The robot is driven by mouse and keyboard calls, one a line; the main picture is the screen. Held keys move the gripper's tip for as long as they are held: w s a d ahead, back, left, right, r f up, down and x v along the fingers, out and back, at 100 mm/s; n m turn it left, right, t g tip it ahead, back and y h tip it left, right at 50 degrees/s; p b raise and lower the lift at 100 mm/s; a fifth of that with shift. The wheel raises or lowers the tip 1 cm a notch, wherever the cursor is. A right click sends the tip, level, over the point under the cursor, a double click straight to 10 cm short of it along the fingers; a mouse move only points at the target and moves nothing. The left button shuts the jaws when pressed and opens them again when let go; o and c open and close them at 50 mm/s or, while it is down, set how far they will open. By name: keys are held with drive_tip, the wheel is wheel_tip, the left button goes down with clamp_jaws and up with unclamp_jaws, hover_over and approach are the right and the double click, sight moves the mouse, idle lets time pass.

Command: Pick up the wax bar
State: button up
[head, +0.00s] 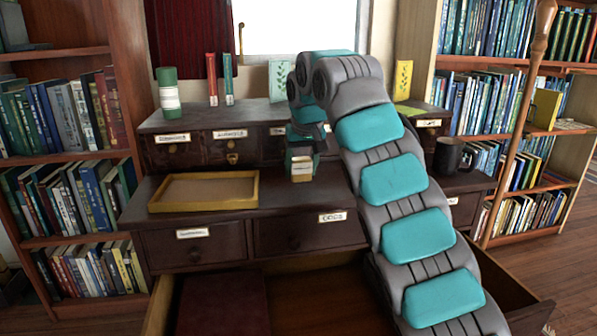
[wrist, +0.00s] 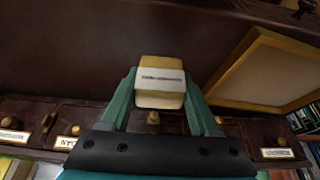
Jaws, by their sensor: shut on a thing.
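The wax bar is a small cream-yellow block with a white printed label. In the head view the wax bar (head: 301,168) is at the middle of the desk's ledge, below my bent arm. In the wrist view the wax bar (wrist: 160,96) sits between the two green fingers of my gripper (wrist: 160,84), which press on its sides. My gripper (head: 302,158) is shut on it and points downward in the head view. I cannot tell whether the bar's underside touches the ledge.
A shallow wooden tray (head: 204,190) lies left of the bar on the dark desk (head: 290,205). A black mug (head: 449,157) stands at the right. An open drawer (head: 312,297) juts out below.

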drive_tip(key=s+d+r+b, duration=0.1)
drive_tip(key=s+d+b, duration=0.3)
drive_tip(key=s, duration=0.8)
drive_tip(key=shift+s+d+r, duration=0.15)
drive_tip(key=shift+s+d, duration=0.25)
drive_tip(key=shift+d, duration=0.15)
drive_tip(key=o, duration=0.8)
drive_tip(key=c, duration=0.6)
